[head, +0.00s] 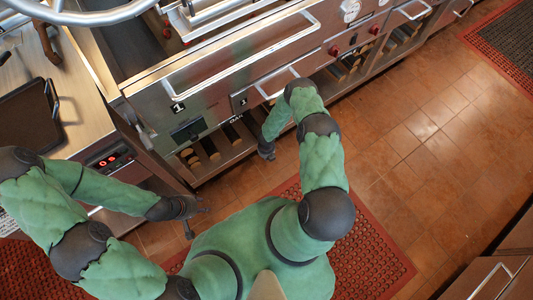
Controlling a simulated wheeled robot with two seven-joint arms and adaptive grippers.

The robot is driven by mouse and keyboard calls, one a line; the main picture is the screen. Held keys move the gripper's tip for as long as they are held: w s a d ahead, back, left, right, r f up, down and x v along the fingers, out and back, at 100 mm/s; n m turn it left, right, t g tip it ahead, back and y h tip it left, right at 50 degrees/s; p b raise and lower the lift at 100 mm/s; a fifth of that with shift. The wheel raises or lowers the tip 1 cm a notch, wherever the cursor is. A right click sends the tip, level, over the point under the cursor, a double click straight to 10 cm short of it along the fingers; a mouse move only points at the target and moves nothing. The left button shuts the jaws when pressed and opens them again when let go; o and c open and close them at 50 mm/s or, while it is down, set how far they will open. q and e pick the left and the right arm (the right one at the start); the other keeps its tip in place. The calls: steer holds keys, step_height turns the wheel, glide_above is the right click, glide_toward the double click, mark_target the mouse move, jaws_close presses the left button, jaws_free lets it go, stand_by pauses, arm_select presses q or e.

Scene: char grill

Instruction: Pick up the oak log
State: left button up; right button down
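Logs (209,147) lie end-out in the low shelf under the grill front, near a label reading OAK. Several log ends show there, and I cannot tell which single one is the oak log meant. My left gripper (198,222) is below and left of that shelf, over the floor, with its fingers apart and nothing between them. My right gripper (267,152) points down in front of the shelf, just right of the OAK label. It is small and dark, and I cannot see whether its fingers are apart. No log shows in either gripper.
The steel grill (240,65) with long handles runs across the top. More wood fills shelves (353,60) to the right. A counter with a dark pan (28,115) is at left. Red mats (370,255) lie on the tiled floor, which is open at right. A cabinet (495,275) stands lower right.

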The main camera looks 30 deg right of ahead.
arm_select(q)
step_height(320, 180, down, 5)
steer(key=b, duration=0.4)
steer(key=shift+r, duration=0.1)
arm_select(e)
steer(key=w+f, duration=0.1)
steer(key=w+d+f, duration=0.2)
steer(key=f, duration=0.1)
steer(key=shift+w, duration=0.25)
